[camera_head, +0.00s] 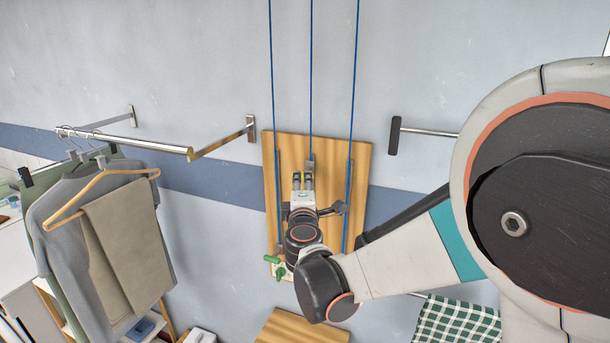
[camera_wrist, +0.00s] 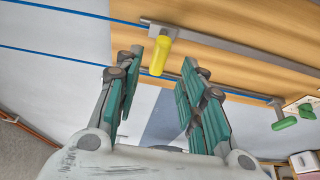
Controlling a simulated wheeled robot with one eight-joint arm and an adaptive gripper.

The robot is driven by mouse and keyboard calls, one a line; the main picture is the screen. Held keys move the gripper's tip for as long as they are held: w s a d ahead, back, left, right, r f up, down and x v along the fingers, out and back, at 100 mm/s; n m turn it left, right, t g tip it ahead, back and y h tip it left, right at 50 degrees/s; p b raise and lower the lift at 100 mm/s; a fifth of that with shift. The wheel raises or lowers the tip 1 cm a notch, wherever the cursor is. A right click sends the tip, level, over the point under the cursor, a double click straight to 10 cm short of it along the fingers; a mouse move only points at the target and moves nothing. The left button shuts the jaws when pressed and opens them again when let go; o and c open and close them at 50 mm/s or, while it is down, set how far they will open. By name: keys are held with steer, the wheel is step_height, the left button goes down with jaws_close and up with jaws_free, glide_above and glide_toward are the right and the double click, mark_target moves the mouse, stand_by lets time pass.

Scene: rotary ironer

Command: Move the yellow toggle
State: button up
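The yellow toggle (camera_wrist: 160,55) is a short rounded handle on a grey bracket, on a metal rail along the wooden board. It shows in the wrist view between and just past the tips of my gripper (camera_wrist: 163,62). The two teal-padded fingers are apart, with the toggle near the left fingertip; whether they touch cannot be told.
Green toggles (camera_head: 280,268) sit at the board's lower left; green handles also show at right in the wrist view (camera_wrist: 285,123). Blue cords (camera_head: 357,60) run up the wall. A clothes rail (camera_head: 130,143) with hanging garments (camera_head: 125,240) is on the left. A checked cloth (camera_head: 455,322) hangs lower right.

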mark_target(303, 178)
steer(key=w+p, duration=0.1)
steer(key=w, duration=0.5)
steer(key=shift+w+a, duration=0.15)
steer(key=shift+w, duration=0.25)
jaws_close()
